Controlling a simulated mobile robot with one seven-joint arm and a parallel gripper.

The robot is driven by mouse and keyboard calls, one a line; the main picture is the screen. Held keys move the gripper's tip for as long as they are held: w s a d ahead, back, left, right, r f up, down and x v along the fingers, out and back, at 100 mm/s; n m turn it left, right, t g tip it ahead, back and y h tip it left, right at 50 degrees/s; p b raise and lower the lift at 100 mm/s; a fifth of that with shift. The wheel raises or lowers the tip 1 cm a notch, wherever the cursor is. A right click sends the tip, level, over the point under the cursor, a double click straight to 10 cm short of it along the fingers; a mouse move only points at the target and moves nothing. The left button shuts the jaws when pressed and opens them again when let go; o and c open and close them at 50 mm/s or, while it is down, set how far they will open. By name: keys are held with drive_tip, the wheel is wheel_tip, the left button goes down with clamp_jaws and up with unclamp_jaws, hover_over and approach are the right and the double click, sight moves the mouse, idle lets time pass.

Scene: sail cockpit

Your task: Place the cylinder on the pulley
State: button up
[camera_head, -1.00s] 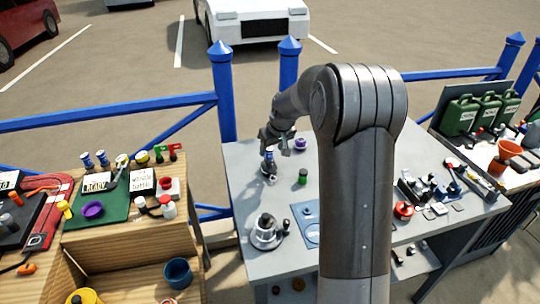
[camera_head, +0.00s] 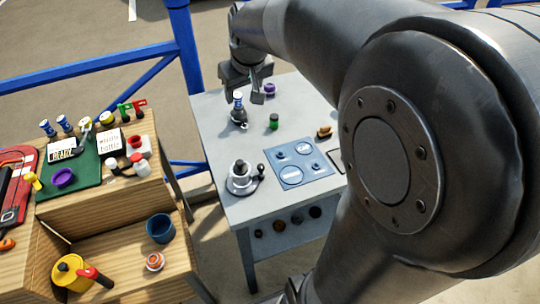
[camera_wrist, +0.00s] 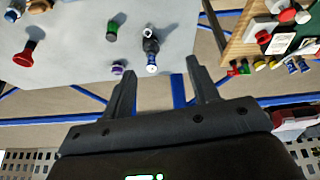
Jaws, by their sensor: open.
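A small blue-and-white cylinder (camera_head: 238,98) stands upright on a dark pulley block (camera_head: 239,117) near the far left of the grey table. They appear to touch. In the wrist view, the cylinder (camera_wrist: 152,66) and the dark pulley with its pale ring (camera_wrist: 150,46) show beyond the fingers. My gripper (camera_head: 251,92) is open and empty, just above and behind the cylinder in the head view. In the wrist view, its two fingers (camera_wrist: 161,68) are spread apart with nothing between them. The exact gap from fingers to cylinder is hard to tell.
A green cylinder (camera_head: 274,121) and a purple spool-shaped piece (camera_head: 269,89) stand close by. A silver winch (camera_head: 241,178) and a blue panel (camera_head: 300,165) lie nearer. A wooden bench (camera_head: 100,205) is at left; blue railing (camera_head: 90,68) runs behind. My arm hides the table's right side.

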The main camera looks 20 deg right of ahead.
drive_tip(key=s+a+f+m, duration=0.1)
drive_tip(key=s+a, duration=0.1)
drive_tip(key=s, duration=2)
drive_tip(key=shift+m+t, duration=0.4)
